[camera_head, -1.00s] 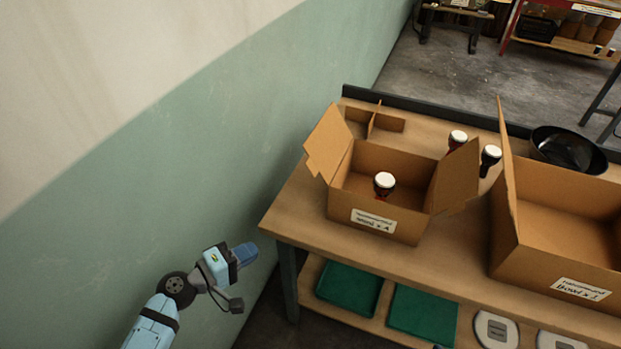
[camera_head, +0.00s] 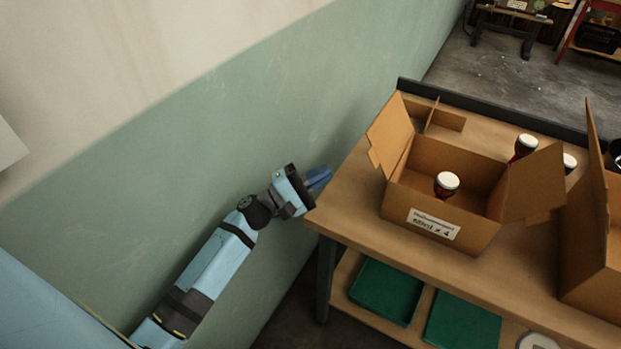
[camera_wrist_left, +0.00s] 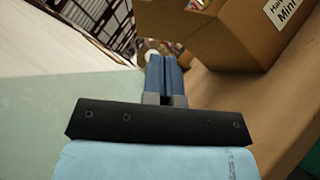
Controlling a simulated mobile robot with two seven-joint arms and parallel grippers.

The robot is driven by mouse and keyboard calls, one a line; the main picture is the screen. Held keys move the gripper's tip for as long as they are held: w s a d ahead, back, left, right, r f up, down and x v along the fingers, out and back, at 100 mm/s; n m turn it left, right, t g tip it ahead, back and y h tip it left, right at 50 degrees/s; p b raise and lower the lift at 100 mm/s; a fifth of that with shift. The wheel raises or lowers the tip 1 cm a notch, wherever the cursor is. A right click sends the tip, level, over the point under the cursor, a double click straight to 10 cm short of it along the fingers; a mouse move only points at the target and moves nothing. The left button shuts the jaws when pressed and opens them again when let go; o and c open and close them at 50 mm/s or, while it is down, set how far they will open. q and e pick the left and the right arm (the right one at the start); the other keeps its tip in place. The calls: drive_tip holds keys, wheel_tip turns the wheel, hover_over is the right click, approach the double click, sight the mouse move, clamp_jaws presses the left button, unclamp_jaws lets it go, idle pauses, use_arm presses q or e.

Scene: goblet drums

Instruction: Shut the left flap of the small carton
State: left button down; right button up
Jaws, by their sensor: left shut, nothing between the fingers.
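The small carton (camera_head: 440,217) stands open on the workbench, with a white label on its front. Its left flap (camera_head: 391,134) stands up and leans outward to the left. Its right flap (camera_head: 535,184) is spread out to the right. A goblet drum (camera_head: 446,185) with a white head stands inside. My left gripper (camera_head: 318,178) is shut and empty, at the left edge of the bench, left of the carton and apart from it. In the left wrist view the shut blue fingers (camera_wrist_left: 165,78) point ahead, with the carton (camera_wrist_left: 225,35) at upper right. My right gripper is out of view.
The workbench (camera_head: 350,208) has a bare strip left of the carton. Cardboard dividers (camera_head: 443,119) lie behind it. Two drums (camera_head: 524,146) stand behind its right side. A larger open carton (camera_head: 587,240) is at the right. Green trays (camera_head: 386,290) sit on the lower shelf. The wall is close on the left.

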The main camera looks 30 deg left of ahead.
sight(372, 154)
use_arm(q)
drive_tip(key=w+d+r, duration=0.1)
drive_tip(key=w+d+r+p, duration=0.1)
drive_tip(key=d, duration=0.1)
drive_tip(key=w+d+r, duration=0.1)
drive_tip(key=d, duration=0.1)
drive_tip(key=shift+d+r+p, duration=0.2)
drive_tip(key=shift+p, duration=0.1)
drive_tip(key=shift+d+r, duration=0.15)
drive_tip(key=shift+d, duration=0.25)
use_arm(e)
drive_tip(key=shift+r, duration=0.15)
use_arm(q)
drive_tip(key=shift+w, duration=0.1)
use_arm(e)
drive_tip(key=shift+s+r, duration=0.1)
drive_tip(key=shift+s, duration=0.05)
